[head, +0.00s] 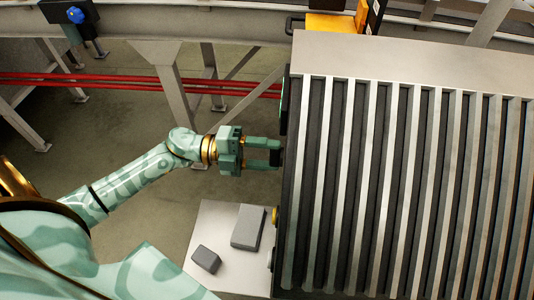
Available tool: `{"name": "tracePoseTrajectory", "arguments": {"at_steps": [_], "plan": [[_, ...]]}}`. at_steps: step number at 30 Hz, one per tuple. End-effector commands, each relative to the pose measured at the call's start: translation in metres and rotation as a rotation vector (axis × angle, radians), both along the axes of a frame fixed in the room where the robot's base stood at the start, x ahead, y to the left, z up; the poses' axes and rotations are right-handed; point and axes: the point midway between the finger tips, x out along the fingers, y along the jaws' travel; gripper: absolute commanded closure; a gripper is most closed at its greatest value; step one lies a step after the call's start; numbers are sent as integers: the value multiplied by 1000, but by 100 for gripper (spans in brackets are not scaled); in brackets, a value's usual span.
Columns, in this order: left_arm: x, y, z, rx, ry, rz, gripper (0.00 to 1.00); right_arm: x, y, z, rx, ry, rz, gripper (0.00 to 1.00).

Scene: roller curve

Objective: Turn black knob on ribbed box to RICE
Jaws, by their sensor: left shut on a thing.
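The ribbed box (362,180) fills the right half of the head view, with pale metal ribs over a dark top. My left gripper (272,151) reaches in from the left, level with the box's left side. Its fingers point right and are shut on the black knob (275,157), a small dark piece at the box's left face. Most of the knob is hidden by the fingers and by the steep view. The RICE mark and the knob's pointer direction cannot be seen. My right gripper is not in view.
A yellow round part (275,215) sticks out of the box's left side, nearer me. Below it, a pale ledge (213,222) bears a larger grey block (247,227) and a smaller dark grey block (206,259). Red rails (120,84) and steel beams stand behind. Open floor lies left.

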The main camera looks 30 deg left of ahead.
Motion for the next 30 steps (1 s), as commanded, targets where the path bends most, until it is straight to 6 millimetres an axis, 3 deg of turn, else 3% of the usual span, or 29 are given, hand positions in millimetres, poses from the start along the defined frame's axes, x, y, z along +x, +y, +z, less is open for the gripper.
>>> {"name": "tracePoseTrajectory", "arguments": {"at_steps": [24, 30], "plan": [[0, 0, -3, 326, -668, -2, 76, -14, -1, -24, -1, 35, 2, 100], [-1, 0, -3, 380, -778, -2, 76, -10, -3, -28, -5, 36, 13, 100]]}}
